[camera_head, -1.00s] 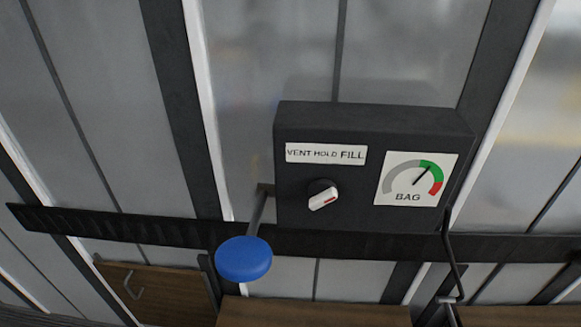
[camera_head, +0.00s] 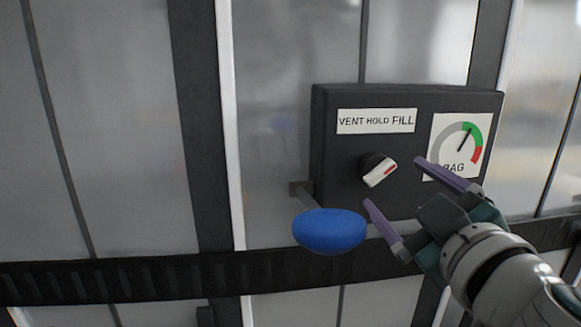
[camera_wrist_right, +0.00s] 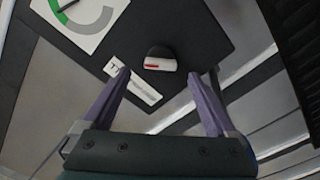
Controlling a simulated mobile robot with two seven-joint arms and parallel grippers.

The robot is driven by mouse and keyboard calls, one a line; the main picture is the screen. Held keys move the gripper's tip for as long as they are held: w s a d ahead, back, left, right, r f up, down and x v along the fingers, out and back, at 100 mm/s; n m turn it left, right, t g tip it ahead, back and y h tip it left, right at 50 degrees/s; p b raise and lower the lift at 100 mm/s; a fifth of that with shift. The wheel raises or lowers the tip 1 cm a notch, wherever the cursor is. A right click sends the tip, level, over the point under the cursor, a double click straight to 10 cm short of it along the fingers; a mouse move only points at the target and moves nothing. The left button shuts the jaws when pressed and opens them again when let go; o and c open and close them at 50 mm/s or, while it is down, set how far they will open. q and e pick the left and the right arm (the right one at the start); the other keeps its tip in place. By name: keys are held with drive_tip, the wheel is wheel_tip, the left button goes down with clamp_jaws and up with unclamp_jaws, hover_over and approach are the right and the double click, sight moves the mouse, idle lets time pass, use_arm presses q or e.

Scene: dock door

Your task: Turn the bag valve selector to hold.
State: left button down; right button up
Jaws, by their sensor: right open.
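The bag valve selector (camera_head: 379,169) is a white knob with a red mark on a black base, on the front of a dark box (camera_head: 337,190). Its long side is tilted, with the red-marked end up and to the right, toward the FILL side of the label (camera_head: 376,121) reading VENT HOLD FILL. My right gripper (camera_head: 393,181) is open and empty, its purple fingers pointing toward the box. In the right wrist view the selector (camera_wrist_right: 160,60) shows ahead, between and beyond the fingertips (camera_wrist_right: 160,73), with no visible contact. My left gripper is not in view.
A BAG gauge (camera_head: 457,147) sits right of the selector; its needle points into the green. A blue round pad (camera_head: 329,231) on a bracket juts out below left of the box. A dark rail (camera_head: 150,275) crosses the pale door panels.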

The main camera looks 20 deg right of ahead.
sight(383, 175)
drive_tip(key=shift+x, duration=2.35)
drive_tip(key=c, duration=1.4)
